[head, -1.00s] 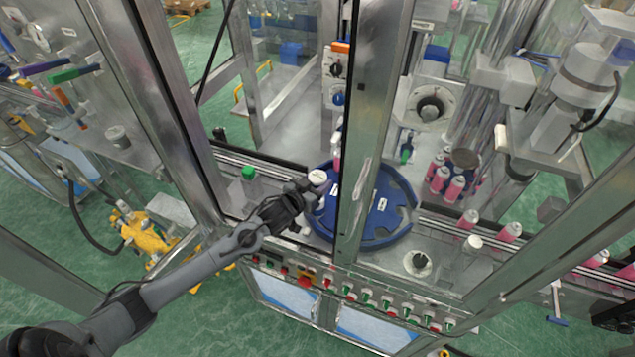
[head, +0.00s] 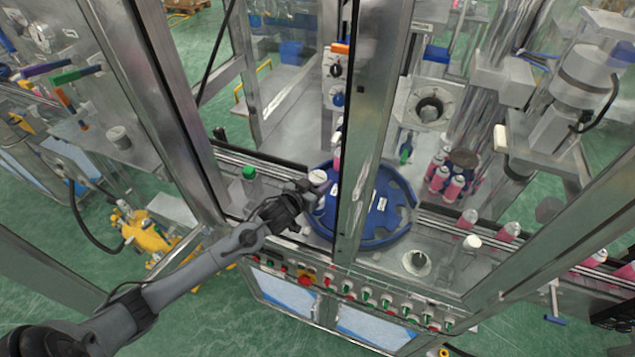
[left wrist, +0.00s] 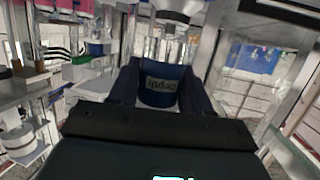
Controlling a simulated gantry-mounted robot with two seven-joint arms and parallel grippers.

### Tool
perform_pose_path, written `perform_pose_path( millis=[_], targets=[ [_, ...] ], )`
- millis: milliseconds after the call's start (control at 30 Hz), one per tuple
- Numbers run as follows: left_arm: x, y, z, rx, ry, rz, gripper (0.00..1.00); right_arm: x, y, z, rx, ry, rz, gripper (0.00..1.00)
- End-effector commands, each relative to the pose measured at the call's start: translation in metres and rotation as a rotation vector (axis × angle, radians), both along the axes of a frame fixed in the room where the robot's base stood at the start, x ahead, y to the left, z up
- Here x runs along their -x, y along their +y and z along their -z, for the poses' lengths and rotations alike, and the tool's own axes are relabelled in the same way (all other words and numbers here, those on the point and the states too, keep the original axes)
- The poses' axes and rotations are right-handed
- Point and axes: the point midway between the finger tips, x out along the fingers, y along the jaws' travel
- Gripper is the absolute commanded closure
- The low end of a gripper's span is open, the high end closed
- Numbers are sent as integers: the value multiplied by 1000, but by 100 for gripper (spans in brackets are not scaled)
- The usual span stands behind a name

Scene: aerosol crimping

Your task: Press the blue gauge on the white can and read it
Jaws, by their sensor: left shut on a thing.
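In the head view the gauge cannot be made out behind the gripper. A white round top (head: 317,177), perhaps the white can, is right beside the fingertips; its lower part is hidden. I cannot tell whether the gauge touches it. My right gripper is not in view.
The blue turntable (head: 388,222) stands behind a thick metal frame post (head: 366,150). A green-capped bottle (head: 249,174) stands left of the gripper. Pink cans (head: 454,188) stand to the right. A row of switches (head: 365,295) runs along the front edge below.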

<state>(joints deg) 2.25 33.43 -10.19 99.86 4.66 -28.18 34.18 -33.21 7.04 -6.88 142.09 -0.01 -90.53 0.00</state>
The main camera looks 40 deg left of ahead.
Motion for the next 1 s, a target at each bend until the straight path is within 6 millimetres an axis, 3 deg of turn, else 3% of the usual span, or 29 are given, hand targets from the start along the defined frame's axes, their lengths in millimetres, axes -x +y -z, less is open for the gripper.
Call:
perform_pose_path(
  millis=[1000],
  targets=[
    [0,0,7,0,-1,0,88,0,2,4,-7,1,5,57]
  ],
)
